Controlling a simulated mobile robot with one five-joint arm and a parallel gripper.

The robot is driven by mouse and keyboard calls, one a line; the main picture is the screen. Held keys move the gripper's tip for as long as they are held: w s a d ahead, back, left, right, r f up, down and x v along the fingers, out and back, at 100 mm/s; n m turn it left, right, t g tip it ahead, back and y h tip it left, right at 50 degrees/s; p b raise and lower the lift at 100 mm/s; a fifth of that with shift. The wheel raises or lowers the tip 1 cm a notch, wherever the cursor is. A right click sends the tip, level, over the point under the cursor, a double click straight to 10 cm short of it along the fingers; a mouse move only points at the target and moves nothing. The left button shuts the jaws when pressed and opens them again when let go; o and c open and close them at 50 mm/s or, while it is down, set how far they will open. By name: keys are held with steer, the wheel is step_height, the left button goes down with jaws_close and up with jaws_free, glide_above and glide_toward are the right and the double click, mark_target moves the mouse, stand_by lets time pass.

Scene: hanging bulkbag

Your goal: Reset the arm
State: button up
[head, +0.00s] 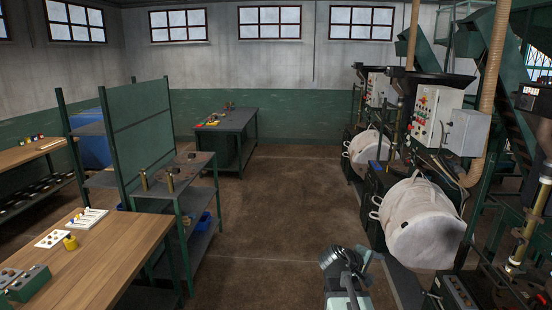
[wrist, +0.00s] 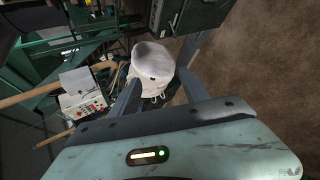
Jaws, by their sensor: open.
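My gripper (head: 346,260) shows at the bottom of the head view, right of centre, held over the floor on my arm. In the wrist view its two fingers (wrist: 160,78) stand apart with nothing between them. A large pale bulk bag (head: 425,225) hangs at the filling machine to the right of my gripper, with loops on its left side. There is a gap between my gripper and this bag in the head view. A pale bag also shows beyond the fingers in the wrist view (wrist: 152,58).
A second pale bag (head: 366,152) hangs farther back. White control boxes (head: 437,112) are on the machines. A wooden bench (head: 110,260) and green shelving (head: 175,160) stand at left, a dark table (head: 235,125) at the back. The brown floor (head: 280,190) between is clear.

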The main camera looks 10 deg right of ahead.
steer(key=s+a+f+m+y+b, duration=0.1)
steer(key=a+f+y, duration=0.1)
steer(key=a+f, duration=0.35)
steer(key=a+f+y, duration=0.2)
steer(key=a+f, duration=0.1)
steer(key=a, duration=0.5)
steer(key=s+a+f+m+g+y, duration=0.2)
steer(key=s+a+y, duration=0.1)
steer(key=a, duration=0.4)
steer(key=s+a+f+m+g+y, duration=0.2)
steer(key=s+a+y, duration=0.1)
steer(key=s+a, duration=0.3)
steer(key=shift+a+f, duration=0.3)
steer(key=shift+a, duration=0.9)
steer(key=shift+w, duration=0.1)
